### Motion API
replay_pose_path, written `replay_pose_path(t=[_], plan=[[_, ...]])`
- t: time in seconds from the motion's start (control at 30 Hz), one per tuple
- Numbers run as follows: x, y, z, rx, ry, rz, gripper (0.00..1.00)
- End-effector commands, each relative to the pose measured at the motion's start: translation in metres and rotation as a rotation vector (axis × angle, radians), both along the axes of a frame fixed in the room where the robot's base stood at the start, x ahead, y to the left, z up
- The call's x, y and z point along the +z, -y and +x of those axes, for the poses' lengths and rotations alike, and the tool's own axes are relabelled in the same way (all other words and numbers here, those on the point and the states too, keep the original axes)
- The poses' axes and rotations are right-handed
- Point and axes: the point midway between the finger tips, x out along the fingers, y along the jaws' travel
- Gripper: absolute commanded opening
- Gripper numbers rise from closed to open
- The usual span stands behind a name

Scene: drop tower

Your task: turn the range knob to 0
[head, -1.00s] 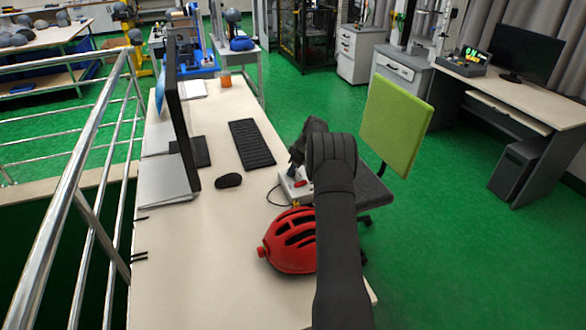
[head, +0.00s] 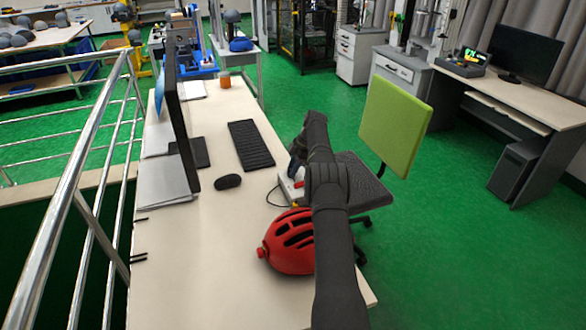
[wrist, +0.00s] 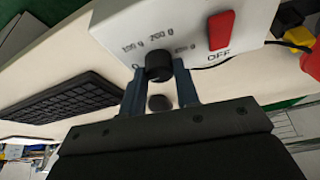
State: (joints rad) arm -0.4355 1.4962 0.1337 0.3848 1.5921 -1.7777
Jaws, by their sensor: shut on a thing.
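The control box (wrist: 190,25) is white, with a black range knob (wrist: 158,66) and a red switch (wrist: 221,31) marked OFF. Printed marks around the knob include 0 on its left, 100 g and 200 g above, and another gram mark on the right. The knob's pointer cannot be made out. My gripper (wrist: 158,78) is shut on the knob, one finger on each side. In the head view the box (head: 291,187) sits on the desk's right edge, partly hidden by my arm; the knob is hidden there.
A red helmet (head: 290,242) lies close in front of the box. A keyboard (head: 250,145), a mouse (head: 228,181) and a monitor (head: 180,120) stand to the left. A green-backed chair (head: 393,125) is beside the desk. The near left desk top is clear.

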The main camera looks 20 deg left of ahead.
Motion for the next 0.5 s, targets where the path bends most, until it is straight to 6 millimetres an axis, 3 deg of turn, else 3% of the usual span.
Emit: replay_pose_path(t=[0.47, 0.5], plan=[[-0.0002, 0.0004, 0.0006, 0.009, 0.002, 0.000, 0.06], [-0.0002, 0.0004, 0.0006, 0.008, 0.002, 0.000, 0.36]])
